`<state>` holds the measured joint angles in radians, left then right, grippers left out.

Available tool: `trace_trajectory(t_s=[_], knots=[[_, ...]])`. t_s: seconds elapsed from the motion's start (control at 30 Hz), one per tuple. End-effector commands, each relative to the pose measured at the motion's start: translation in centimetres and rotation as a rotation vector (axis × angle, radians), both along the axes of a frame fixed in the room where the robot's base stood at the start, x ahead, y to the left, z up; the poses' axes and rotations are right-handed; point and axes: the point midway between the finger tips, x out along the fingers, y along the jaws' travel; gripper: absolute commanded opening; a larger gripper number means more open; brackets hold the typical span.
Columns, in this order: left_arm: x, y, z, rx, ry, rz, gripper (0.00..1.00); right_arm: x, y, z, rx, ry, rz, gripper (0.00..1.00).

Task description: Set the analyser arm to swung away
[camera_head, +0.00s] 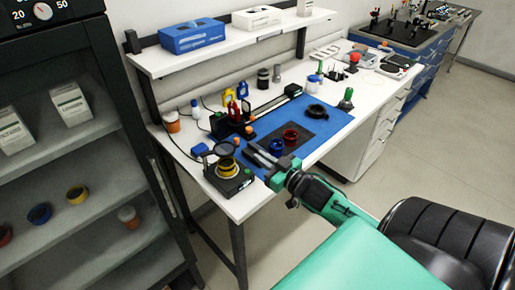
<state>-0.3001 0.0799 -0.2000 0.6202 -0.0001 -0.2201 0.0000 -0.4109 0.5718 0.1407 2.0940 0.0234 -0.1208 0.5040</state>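A black instrument (230,186) stands at the near left corner of the bench, with a yellow ring (227,172) on top. A dark round frame (225,149), which looks like the analyser arm's head, stands above and slightly behind the yellow ring. Its joint to the base is too small to make out. My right gripper (254,154) is over the blue mat, just right of the instrument and apart from the round frame. Its two grey fingers point left with a narrow gap between them, and nothing shows in the gap. My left gripper is not in view.
A blue mat (327,121) carries a dark plate with a red ring (291,136) and a blue ring (276,145), beside my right gripper. A black ring (315,112) lies behind. Black devices (236,122) and small bottles stand left of the mat. A shelf (229,47) overhangs the bench's back.

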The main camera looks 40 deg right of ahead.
Motion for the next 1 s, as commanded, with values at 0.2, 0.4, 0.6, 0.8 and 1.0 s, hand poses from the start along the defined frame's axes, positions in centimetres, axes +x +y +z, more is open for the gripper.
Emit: trace_trajectory(t_s=[0.2, 0.4, 0.6, 0.8, 1.0], knots=[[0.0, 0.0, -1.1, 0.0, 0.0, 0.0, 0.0, -1.6, 1.1, -0.7, -0.431, -0.039, 0.006, 0.0], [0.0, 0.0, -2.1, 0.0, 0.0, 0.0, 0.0, -3.4, 2.3, -0.8, -0.977, -0.099, 0.008, 0.0], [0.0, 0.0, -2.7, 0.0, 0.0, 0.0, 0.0, -4.7, 3.1, -0.6, -1.367, -0.146, 0.005, 0.0], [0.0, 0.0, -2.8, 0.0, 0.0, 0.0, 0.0, -5.0, 3.4, -0.3, -1.509, -0.162, 0.001, 0.0], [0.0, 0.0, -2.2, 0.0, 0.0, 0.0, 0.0, -3.6, 3.5, -0.1, -1.514, -0.165, 0.0, 0.0]])
